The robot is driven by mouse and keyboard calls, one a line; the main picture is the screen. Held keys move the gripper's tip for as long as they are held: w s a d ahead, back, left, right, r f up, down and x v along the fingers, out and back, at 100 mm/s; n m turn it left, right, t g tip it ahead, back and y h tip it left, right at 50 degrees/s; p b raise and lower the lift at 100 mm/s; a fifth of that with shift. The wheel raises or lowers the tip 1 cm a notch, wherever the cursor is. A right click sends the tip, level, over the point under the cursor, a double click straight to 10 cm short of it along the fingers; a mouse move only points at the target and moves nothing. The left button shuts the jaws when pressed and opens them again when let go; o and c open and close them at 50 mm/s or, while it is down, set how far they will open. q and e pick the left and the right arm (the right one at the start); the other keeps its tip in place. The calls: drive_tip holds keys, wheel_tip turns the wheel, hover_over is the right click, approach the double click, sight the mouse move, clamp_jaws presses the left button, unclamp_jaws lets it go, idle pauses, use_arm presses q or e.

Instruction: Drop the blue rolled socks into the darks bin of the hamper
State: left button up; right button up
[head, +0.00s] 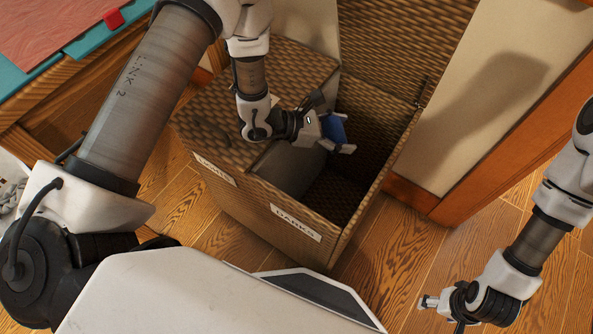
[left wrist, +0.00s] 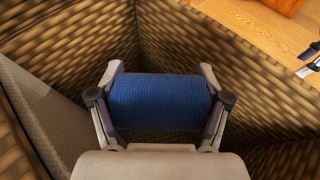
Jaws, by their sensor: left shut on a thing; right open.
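The blue rolled socks (left wrist: 160,102) are gripped between the two fingers of my left gripper (left wrist: 160,95) in the left wrist view. In the head view the socks (head: 334,128) show as a small blue patch at my left gripper (head: 335,140), over the open darks side. The wicker hamper (head: 240,215) has a label reading DARKS (head: 296,222) on the front of its open right compartment. Its left compartment has its lid closed. Woven walls surround the socks in the left wrist view; their exact height is unclear. My right gripper (head: 430,302) is open and empty, low at the right.
The hamper's raised lid (head: 400,40) stands behind the open compartment. A grey divider (head: 291,168) lies on that compartment's left side. A wooden table (head: 60,80) with a red and teal cloth is at the upper left. Wood floor (head: 400,270) is clear in front.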

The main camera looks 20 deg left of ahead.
use_arm(q)
drive_tip(key=o, duration=0.9)
drive_tip(key=v, duration=1.2)
drive_tip(key=shift+r, duration=0.1)
